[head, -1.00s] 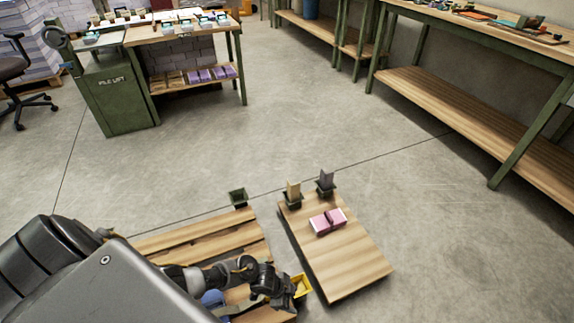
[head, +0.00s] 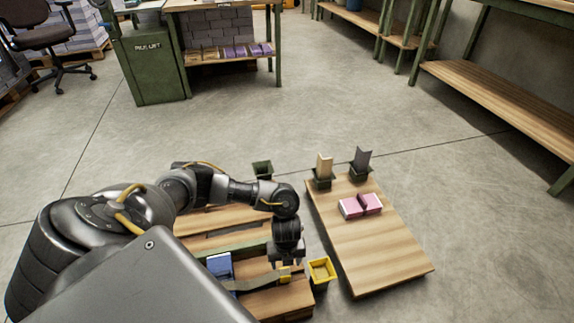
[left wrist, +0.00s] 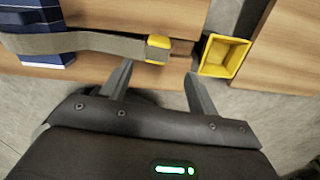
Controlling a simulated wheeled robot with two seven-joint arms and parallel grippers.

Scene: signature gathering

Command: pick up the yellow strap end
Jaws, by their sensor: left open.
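The yellow strap end (head: 285,273) is a small yellow tip on a grey strap (head: 252,281). The strap runs across a wooden pallet from a blue block (head: 219,266). In the left wrist view the yellow strap end (left wrist: 157,48) lies just beyond and between the fingertips. My left gripper (left wrist: 158,70) is open and empty, and it points at the strap end. In the head view my left gripper (head: 287,262) is above the strap end and partly hides it. My right gripper is not in view.
An open yellow bin (head: 321,272) stands just right of the strap end and also shows in the left wrist view (left wrist: 224,56). A wooden board (head: 385,250) to the right carries a pink block (head: 361,205) and two holders. Open concrete floor lies beyond.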

